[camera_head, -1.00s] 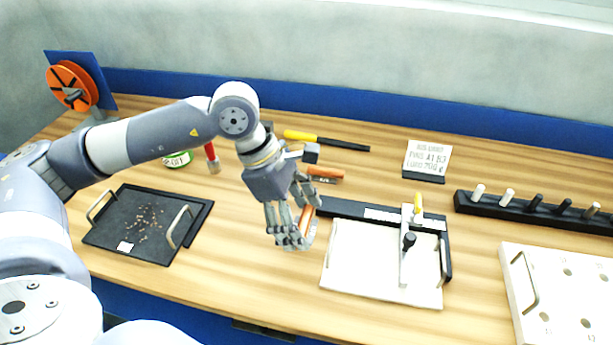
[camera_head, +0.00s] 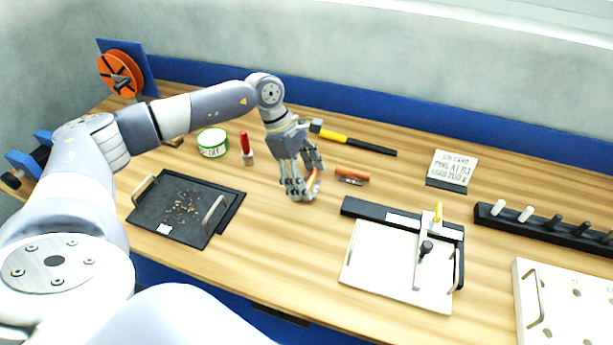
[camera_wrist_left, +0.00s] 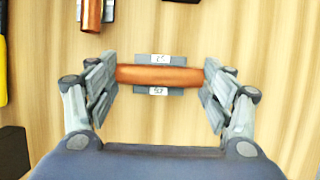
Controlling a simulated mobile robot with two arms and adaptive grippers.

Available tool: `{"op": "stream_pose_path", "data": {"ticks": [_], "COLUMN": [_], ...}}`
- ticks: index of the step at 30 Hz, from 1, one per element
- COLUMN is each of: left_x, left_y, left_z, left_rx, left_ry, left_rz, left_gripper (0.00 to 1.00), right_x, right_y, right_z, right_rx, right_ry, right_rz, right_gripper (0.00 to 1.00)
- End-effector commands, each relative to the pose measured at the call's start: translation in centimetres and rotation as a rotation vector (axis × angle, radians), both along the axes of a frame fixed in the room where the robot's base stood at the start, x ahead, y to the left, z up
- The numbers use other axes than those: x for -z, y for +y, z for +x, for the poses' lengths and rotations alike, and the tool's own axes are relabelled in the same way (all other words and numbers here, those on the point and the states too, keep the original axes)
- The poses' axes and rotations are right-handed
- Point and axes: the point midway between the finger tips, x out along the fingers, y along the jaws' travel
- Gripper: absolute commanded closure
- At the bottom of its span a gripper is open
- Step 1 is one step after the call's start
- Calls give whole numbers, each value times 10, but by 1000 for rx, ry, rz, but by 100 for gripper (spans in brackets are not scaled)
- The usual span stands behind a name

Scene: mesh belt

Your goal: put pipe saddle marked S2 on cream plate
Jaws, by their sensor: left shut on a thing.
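My left gripper (camera_head: 302,192) is shut on a copper-coloured pipe saddle (camera_wrist_left: 158,76), with a finger at each end of the pipe. The saddle has a grey base with small white labels; the lower one seems to read S2. It also shows between the fingers in the head view (camera_head: 313,183). I cannot tell whether it touches the table. A second, similar saddle (camera_head: 352,176) lies just right of the gripper and shows at the top left of the wrist view (camera_wrist_left: 91,14). The cream plate (camera_head: 385,270), with a clamp bar across it, lies to the right, nearer the front.
A black tray (camera_head: 150,215) with small bits is at left. Behind are a green-rimmed tin (camera_head: 212,144), a red-handled tool (camera_head: 245,145) and a yellow-black hammer (camera_head: 350,142). A black peg rack (camera_head: 545,232) and a pale holed board (camera_head: 560,300) are at right.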

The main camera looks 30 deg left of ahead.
Motion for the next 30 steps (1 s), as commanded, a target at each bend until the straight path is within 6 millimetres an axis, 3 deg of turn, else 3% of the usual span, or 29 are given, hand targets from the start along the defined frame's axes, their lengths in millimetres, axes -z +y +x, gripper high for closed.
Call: {"op": "stream_pose_path", "data": {"ticks": [7, 14, 15, 18, 30], "left_x": [12, 16, 16, 15, 14], "left_y": [0, 0, 0, 0, 0], "left_z": [1, 1, 1, 0, 0], "left_rx": [-2, -1, -1, -1, -1], "left_ry": [-4, -3, -3, -3, -3], "left_rz": [0, 0, 0, 1, 1], "left_gripper": [55, 55, 23, 5, 5], "right_x": [-5, -1, -1, -2, -3], "right_y": [0, -1, 0, -1, 0], "right_z": [-16, -16, -16, -14, -10], "right_rx": [1, 1, 1, 2, 2], "right_ry": [23, 24, 23, 21, 14], "right_rz": [-1, -2, -2, -1, -1], "right_gripper": [70, 70, 70, 70, 70]}}
